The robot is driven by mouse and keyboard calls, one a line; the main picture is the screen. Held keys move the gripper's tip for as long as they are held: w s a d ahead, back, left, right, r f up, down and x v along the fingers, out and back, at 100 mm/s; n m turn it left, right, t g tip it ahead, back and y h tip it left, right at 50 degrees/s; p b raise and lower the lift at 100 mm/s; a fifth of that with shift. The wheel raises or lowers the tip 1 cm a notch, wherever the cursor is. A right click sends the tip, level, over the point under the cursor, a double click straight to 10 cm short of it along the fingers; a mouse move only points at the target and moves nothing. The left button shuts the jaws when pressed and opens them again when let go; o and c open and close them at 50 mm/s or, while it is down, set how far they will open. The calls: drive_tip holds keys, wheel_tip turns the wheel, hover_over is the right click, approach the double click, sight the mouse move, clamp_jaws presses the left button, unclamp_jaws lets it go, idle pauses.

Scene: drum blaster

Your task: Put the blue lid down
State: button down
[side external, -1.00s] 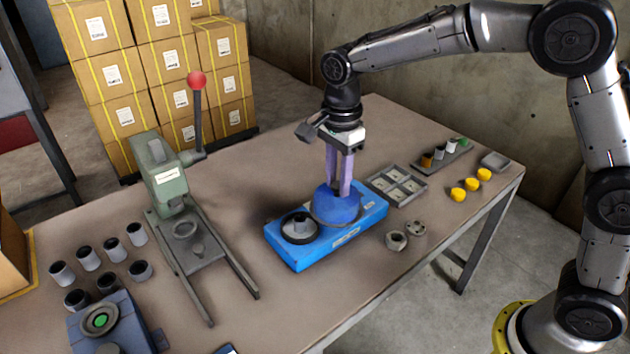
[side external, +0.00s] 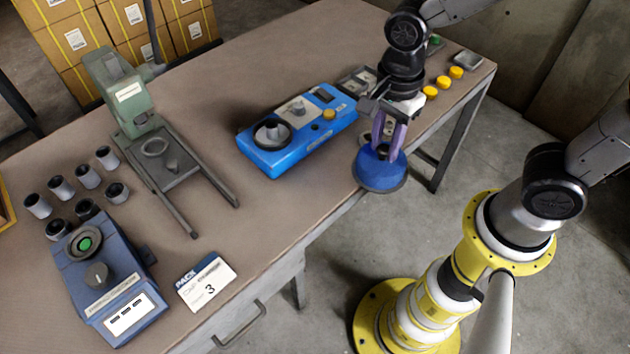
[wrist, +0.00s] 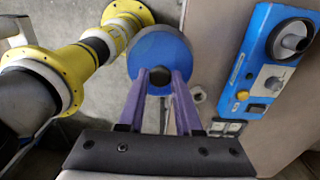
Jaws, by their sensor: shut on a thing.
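The blue lid (side external: 380,169) is a round, domed piece with a darker rim. My gripper (side external: 388,142) has purple fingers and is shut on the top of the lid. It holds the lid at the table's front edge, partly over the floor in the side view. In the wrist view the lid (wrist: 160,55) is in front of the fingertips (wrist: 158,76), with the floor and my yellow base to its left. The blue device (side external: 300,130) stands on the table to the left of the lid, its top uncovered, showing a knob, a yellow button and a black ring.
A green press (side external: 130,95) stands at the left, with several grey cups (side external: 75,190) and a blue-grey machine (side external: 100,270) in front. Yellow caps (side external: 443,82) sit at the right end. Table between press and blue device is clear.

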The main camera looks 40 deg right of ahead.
drive_tip(key=shift+w+a, duration=0.2)
drive_tip(key=shift+w+a+f, duration=0.7)
drive_tip(key=shift+w+f, duration=1.4)
drive_tip(key=shift+w+a+f, duration=0.75)
drive_tip(key=shift+w+f, duration=1.3)
drive_tip(key=shift+f, duration=0.05)
drive_tip(key=shift+w+a+f, duration=0.7)
drive_tip(key=shift+w+f, duration=1.4)
drive_tip(key=shift+f, duration=0.2)
drive_tip(key=c, duration=0.6)
unclamp_jaws()
drive_tip(key=shift+r, duration=0.15)
